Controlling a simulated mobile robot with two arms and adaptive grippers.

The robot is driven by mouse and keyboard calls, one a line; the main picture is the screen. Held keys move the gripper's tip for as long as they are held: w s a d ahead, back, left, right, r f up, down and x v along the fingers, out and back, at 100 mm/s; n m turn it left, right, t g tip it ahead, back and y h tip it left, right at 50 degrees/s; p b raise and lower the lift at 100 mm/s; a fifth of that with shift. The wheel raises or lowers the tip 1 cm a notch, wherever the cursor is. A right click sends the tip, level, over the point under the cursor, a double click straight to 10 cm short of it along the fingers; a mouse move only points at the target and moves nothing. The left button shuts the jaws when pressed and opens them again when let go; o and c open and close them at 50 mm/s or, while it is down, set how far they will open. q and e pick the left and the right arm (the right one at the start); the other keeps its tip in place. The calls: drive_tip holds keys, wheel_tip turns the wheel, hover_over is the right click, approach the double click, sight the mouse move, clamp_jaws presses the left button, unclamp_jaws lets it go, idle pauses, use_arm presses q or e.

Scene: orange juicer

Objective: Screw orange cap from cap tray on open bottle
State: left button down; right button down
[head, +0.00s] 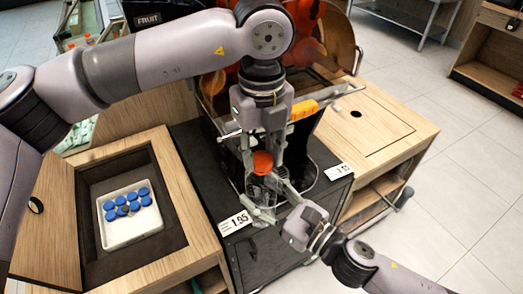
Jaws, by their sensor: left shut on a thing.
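My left gripper (262,155) reaches down from above and is shut on an orange cap (263,163). A clear bottle (259,191) stands below the cap at the front of the juicer, partly hidden by fingers. I cannot tell whether the cap touches the bottle's mouth. My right gripper (268,198) comes in from the lower right, with its fingers around or beside the bottle. Whether they press on it is not clear. The white cap tray (134,239) sits in a dark recess at the left and holds several blue caps (123,211).
The juicer (337,40) with orange parts stands behind the grippers. Price cards (235,222) lie on the dark stand's front edge. A wooden counter (365,122) lies to the right, with a mostly clear top. The tiled floor at the right is open.

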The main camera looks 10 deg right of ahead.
use_arm(q)
drive_tip(key=m, duration=3.2)
drive_tip(key=shift+f, duration=0.1)
drive_tip(key=m, duration=1)
drive_tip(key=shift+w+m, duration=0.1)
drive_tip(key=shift+m, duration=0.2)
drive_tip(key=c, duration=1.1)
unclamp_jaws()
